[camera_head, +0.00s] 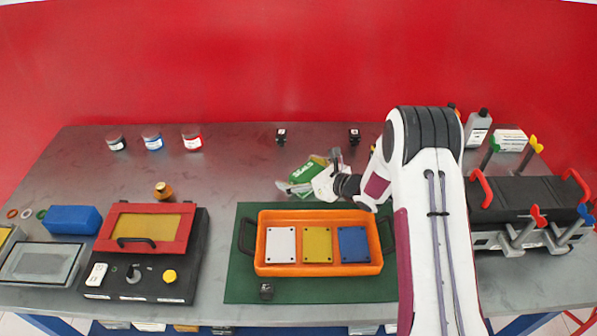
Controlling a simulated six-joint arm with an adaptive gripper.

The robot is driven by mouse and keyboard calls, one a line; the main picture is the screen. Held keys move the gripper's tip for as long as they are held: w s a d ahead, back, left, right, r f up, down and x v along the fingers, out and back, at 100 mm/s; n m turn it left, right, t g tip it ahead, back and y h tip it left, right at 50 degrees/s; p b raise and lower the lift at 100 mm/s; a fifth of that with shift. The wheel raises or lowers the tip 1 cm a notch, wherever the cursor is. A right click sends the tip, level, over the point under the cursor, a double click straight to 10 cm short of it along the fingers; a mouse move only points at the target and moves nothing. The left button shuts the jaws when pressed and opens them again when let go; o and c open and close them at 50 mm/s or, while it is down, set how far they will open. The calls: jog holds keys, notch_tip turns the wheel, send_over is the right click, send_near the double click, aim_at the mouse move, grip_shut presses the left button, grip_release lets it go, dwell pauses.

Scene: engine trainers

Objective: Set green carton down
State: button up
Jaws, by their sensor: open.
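The green carton (306,173), with a white patch on its side, is behind the orange tray and looks tilted in the picture. My gripper (308,181) is right at the carton, its fingers open on either side of it, and partly covers it. I cannot tell whether the carton rests on the grey table (233,170) or whether a finger touches it.
The orange tray (262,262) holds white, yellow and blue plates on a green mat (237,285). A red-framed black box (190,275) stands left. An engine block (525,200) with clamps stands right. Small jars (152,141) line the back. The table left of the carton is mostly clear.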

jog(key=shift+r, duration=0.15)
jog(key=shift+v, duration=6)
